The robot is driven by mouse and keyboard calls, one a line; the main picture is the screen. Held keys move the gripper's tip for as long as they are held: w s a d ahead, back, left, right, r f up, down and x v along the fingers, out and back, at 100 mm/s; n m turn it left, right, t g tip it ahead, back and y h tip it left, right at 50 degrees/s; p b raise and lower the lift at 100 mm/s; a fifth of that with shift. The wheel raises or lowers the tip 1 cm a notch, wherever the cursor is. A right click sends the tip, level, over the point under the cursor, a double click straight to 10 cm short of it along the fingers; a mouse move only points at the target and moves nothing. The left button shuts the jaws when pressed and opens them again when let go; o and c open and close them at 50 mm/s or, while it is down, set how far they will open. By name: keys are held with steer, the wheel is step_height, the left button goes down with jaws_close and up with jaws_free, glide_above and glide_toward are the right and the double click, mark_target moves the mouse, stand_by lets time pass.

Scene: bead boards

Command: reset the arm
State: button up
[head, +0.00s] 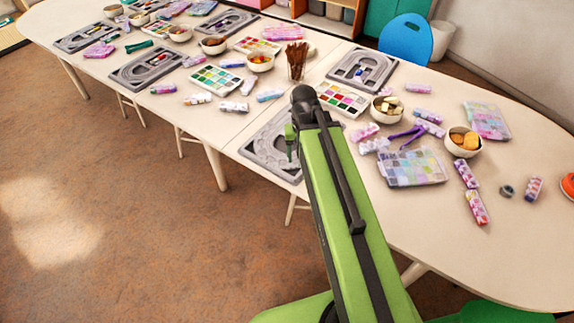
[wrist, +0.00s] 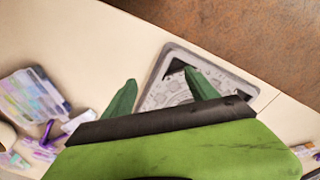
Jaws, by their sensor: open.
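My green arm reaches out over the long white table (head: 470,240) in the head view. My gripper (head: 291,140) is over the near grey bead board (head: 262,140), and my arm hides part of that board. In the wrist view my gripper (wrist: 160,92) shows two dark green fingers spread wide apart, with nothing between them. The same grey bead board (wrist: 237,88) lies beyond the fingers, partly covered by the right one. I cannot tell how high the fingers are above it.
A bead box (head: 412,167), purple pliers (head: 405,137), bowls and bead tubes lie right of my arm. A cup of brown sticks (head: 297,62) stands behind it. More boards and paint sets fill the left table. A blue chair (head: 406,40) stands behind. Bare floor is at left.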

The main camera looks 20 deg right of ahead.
steer(key=s+a+n, duration=0.2)
steer(key=a, duration=0.5)
steer(key=shift+s+a+n, duration=0.25)
steer(key=shift+a+n, duration=0.1)
steer(key=shift+n, duration=0.05)
stand_by(0.5)
